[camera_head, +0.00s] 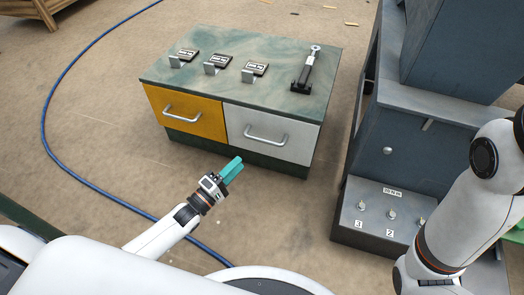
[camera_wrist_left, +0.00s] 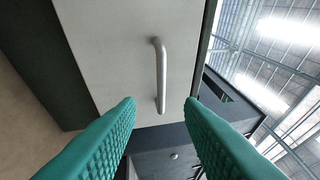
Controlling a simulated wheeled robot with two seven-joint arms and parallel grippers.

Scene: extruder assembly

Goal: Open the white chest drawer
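The white drawer (camera_head: 301,134) is on the right side of the chest (camera_head: 225,62) and looks shut. It has a metal bar handle (camera_head: 266,140). My left gripper (camera_head: 235,168) is in front of the chest, below and a little left of this handle, apart from it. In the left wrist view the white drawer front (camera_wrist_left: 105,45) lies ahead, and the handle (camera_wrist_left: 162,75) shows between the two spread teal fingers (camera_wrist_left: 160,103). They hold nothing. My right arm shows at the right edge of the head view, but its gripper does not.
A yellow drawer (camera_head: 187,115) is beside the white one. Small brackets and a black tool (camera_head: 307,70) lie on the chest top. A grey machine (camera_head: 400,140) with a knobbed panel stands to the right. A blue hose (camera_head: 62,160) crosses the floor at left.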

